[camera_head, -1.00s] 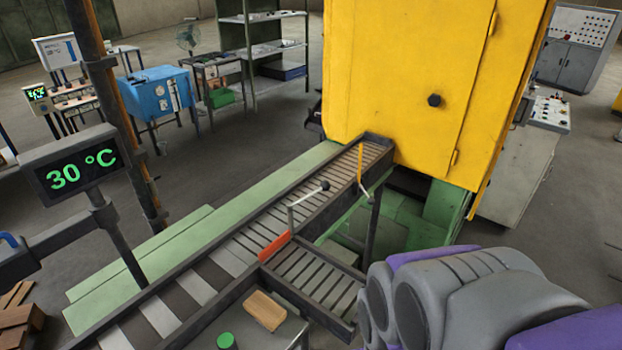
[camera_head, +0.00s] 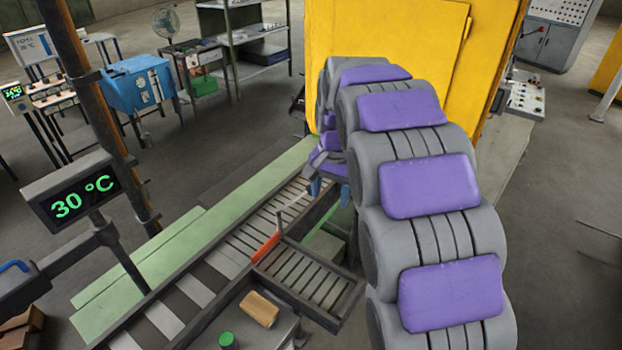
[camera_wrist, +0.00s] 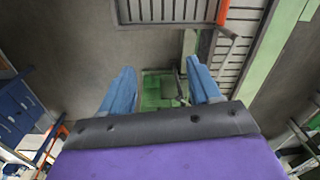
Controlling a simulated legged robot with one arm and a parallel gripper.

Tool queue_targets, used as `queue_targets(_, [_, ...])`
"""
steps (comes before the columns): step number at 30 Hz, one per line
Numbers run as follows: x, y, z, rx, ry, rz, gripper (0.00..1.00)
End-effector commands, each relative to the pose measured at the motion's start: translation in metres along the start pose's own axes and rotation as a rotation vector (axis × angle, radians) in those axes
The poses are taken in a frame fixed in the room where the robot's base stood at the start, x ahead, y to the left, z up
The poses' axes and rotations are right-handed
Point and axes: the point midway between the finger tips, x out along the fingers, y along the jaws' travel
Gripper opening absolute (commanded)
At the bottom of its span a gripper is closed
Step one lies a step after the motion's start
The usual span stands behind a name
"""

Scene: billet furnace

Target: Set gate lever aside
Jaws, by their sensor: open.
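The gate lever shows as a thin pale rod (camera_head: 279,222) rising by the orange-red gate plate (camera_head: 264,248) at the junction of the roller conveyor and its side chute. In the wrist view the gate plate (camera_wrist: 222,12) is at the top edge, and the pale lever rod (camera_wrist: 230,42) runs below it, close to the right finger. The lever's knob end is hard to make out. My gripper (camera_head: 330,190) is open, its blue fingers pointing down, to the right of the lever. In the wrist view my gripper (camera_wrist: 161,88) has nothing clearly held between its fingers.
The slatted side chute (camera_head: 305,275) lies below my gripper. The yellow furnace (camera_head: 400,30) stands behind my arm. A wooden block (camera_head: 259,309) and a green button (camera_head: 227,340) are on the grey table in front. A temperature display (camera_head: 70,200) stands at left.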

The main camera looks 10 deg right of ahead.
Motion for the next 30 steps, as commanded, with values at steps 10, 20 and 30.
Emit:
queue_targets(10, [-0.006,-0.057,-0.098,0.191,0.032,-0.063,0.62])
queue_targets(20, [0.006,-0.094,-0.159,0.337,0.039,-0.133,0.62])
queue_targets(30, [0.021,-0.102,-0.172,0.372,0.038,-0.152,0.62])
